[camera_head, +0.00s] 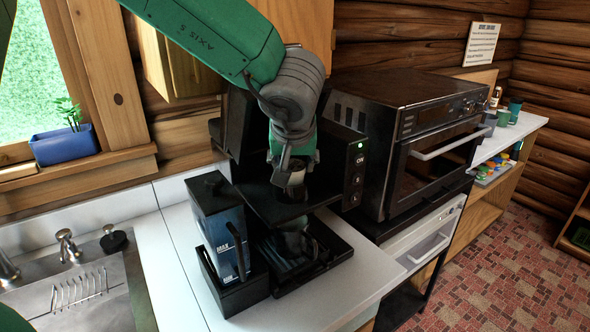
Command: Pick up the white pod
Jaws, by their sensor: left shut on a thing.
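My left arm, green and grey, reaches down from the top to the black coffee machine (355,165). I cannot pick out the white pod for certain. My right gripper is not in view.
A blue-and-black box (219,228) stands just left of the machine. A black oven (400,130) stands to its right. The sink (70,300) is at lower left, and green cups (514,109) stand at the far right. White counter is bare in front.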

